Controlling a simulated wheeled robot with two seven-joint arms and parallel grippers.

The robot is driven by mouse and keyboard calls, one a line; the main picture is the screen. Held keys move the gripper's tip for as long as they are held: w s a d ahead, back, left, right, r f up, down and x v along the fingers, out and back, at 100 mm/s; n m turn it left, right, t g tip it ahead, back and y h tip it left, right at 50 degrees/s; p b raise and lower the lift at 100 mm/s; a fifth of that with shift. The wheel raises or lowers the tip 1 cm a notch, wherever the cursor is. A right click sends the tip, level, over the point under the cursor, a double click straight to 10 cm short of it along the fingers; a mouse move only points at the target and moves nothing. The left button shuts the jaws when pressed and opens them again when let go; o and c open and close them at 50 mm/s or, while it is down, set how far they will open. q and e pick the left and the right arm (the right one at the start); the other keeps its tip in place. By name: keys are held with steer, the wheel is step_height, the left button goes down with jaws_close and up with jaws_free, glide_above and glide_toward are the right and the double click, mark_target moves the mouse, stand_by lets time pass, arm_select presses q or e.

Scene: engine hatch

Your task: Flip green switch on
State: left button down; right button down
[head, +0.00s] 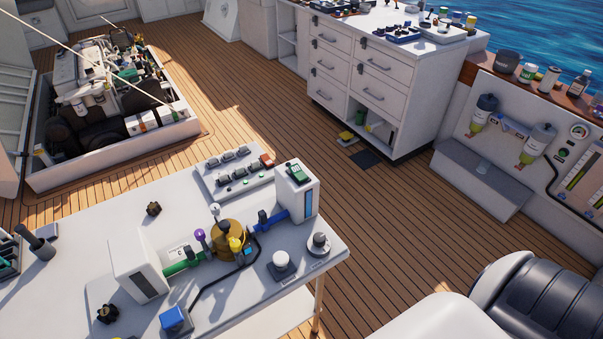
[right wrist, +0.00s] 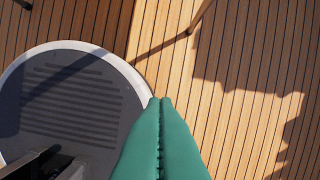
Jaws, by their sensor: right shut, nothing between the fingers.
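A green switch-like part (head: 298,173) sits on top of a white upright box at the right of the white table in the head view. Whether it is on or off is too small to tell. A small panel (head: 214,186) with several grey switches, green buttons and a red part lies beside it. My right gripper (right wrist: 160,100) shows only in the right wrist view, its teal fingers shut together with nothing between them. It is over the wooden deck, apart from any switch. My left gripper is in no view.
The white table (head: 75,240) carries a brass valve body (head: 229,238), green and blue pipes, knobs and a black hose. An open engine hatch (head: 60,175) is at the upper left. A drawer cabinet (head: 335,75) stands behind. Wooden deck between them is mostly clear.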

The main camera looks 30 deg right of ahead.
steer(key=w+r+t+b, duration=0.2)
steer(key=w+r, duration=0.5)
steer(key=w, duration=0.4)
steer(key=w+r+t+b, duration=0.1)
steer(key=w+r, duration=0.2)
steer(key=r, duration=0.4)
steer(key=w+r+t+b, duration=0.1)
steer(key=w+r, duration=0.3)
steer(key=r, duration=0.3)
steer(key=w+r+t+b, duration=0.1)
steer(key=w+r+t, duration=0.1)
steer(key=w+r, duration=0.2)
steer(key=shift+d+r+y, duration=0.2)
steer(key=shift+r, duration=0.55)
steer(key=shift+d+r+y, duration=0.2)
steer(key=shift+r, duration=0.5)
steer(key=w+d+r+m+t, duration=0.1)
steer(key=w+d+r+t, duration=0.4)
steer(key=r, duration=0.4)
steer(key=w+d+r+m+t, duration=0.1)
steer(key=w+d+r+t, duration=0.4)
steer(key=r, duration=0.5)
steer(key=shift+w+d+r+t+h+b, duration=0.2)
steer(key=shift+d+r+t+h+b, duration=0.15)
steer(key=shift+d, duration=0.2)
